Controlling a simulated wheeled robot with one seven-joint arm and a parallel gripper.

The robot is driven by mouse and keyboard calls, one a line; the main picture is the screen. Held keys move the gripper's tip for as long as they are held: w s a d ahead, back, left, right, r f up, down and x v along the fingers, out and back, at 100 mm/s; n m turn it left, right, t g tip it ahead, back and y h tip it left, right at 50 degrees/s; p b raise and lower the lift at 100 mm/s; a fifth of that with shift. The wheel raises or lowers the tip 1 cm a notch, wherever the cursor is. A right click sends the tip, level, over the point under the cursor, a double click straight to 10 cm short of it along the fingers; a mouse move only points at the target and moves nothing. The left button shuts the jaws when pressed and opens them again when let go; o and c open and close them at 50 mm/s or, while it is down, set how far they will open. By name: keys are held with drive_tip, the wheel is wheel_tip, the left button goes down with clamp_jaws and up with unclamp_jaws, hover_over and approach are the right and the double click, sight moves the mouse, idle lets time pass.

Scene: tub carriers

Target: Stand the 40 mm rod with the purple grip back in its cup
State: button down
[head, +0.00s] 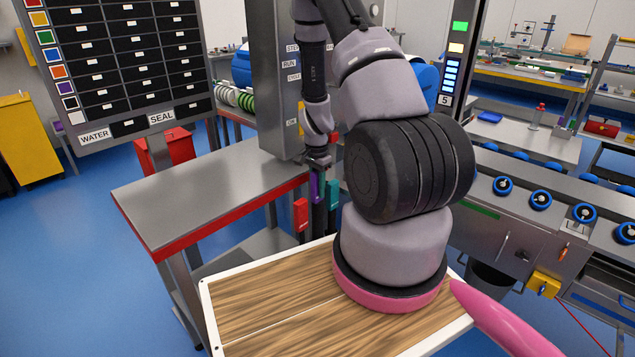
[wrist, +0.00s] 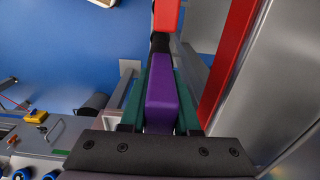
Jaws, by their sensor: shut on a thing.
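The rod's purple grip (head: 316,187) is in my gripper (head: 319,172), beside the front right corner of the steel bench. In the wrist view the purple grip (wrist: 161,85) lies between the two teal fingers of my gripper (wrist: 162,92), which are shut on it. A black part (head: 318,220) shows below the grip; I cannot tell whether it is rod or cup. A red grip (head: 301,214) stands just left and lower, and it also shows beyond the purple one in the wrist view (wrist: 166,14). A teal piece (head: 333,193) shows just right. The cup's mouth is hidden.
The steel bench (head: 205,190) with a red edge is close on the left; its edge (wrist: 228,70) runs beside the gripper in the wrist view. A wood-topped tray (head: 265,310) is in front. A grey roller conveyor (head: 560,215) stands right. Blue floor is open on the left.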

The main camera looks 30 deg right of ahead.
sight(317, 172)
drive_tip(key=shift+f, duration=2.6)
drive_tip(key=c, duration=0.6)
unclamp_jaws()
drive_tip(key=shift+o, duration=0.2)
wheel_tip(317, 172, up, 11)
drive_tip(key=shift+a+f, duration=0.1)
